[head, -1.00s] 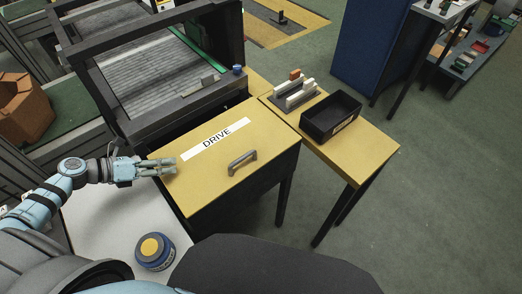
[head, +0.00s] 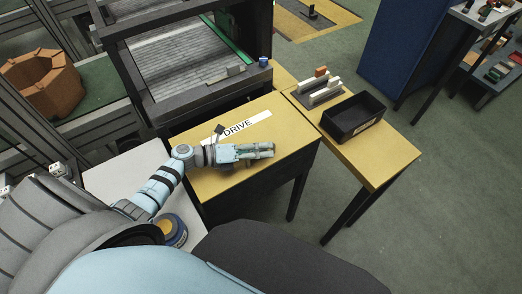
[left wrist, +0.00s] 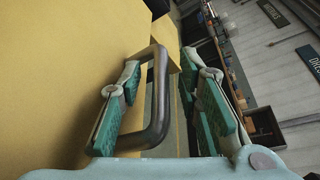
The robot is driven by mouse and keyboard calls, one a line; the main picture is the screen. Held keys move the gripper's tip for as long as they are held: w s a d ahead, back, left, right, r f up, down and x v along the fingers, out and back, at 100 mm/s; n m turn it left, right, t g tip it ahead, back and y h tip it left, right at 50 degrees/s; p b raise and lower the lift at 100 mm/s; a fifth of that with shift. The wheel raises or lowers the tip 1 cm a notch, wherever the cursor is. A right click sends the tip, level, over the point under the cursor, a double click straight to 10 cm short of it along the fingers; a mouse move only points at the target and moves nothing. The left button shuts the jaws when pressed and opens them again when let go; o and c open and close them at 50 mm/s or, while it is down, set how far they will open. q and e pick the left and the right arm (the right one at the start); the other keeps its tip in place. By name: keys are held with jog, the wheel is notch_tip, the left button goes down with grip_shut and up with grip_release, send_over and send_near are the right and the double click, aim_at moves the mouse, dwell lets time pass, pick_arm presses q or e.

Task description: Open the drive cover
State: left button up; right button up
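The drive cover (head: 285,112) is a yellow panel with a white "DRIVE" label (head: 238,128), lying shut on a dark box. My left gripper (head: 268,150) is over the cover and hides its grey handle in the head view. In the left wrist view the dark handle (left wrist: 161,100) stands out from the yellow cover (left wrist: 50,80), between the green-padded fingers of my left gripper (left wrist: 165,105). The fingers are apart, with the handle nearer the left finger; I cannot tell if they touch. My right gripper is not in view.
A grey-framed conveyor machine (head: 188,63) stands behind the cover. A yellow side table (head: 385,155) at right bears a black bin (head: 353,117) and a rack of blocks (head: 319,87). A blue-and-yellow button (head: 172,232) is on the pale surface near my left arm.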

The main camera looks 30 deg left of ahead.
pick_arm(q)
grip_shut()
jog(key=shift+a+r, duration=0.1)
jog(key=shift+r, duration=0.1)
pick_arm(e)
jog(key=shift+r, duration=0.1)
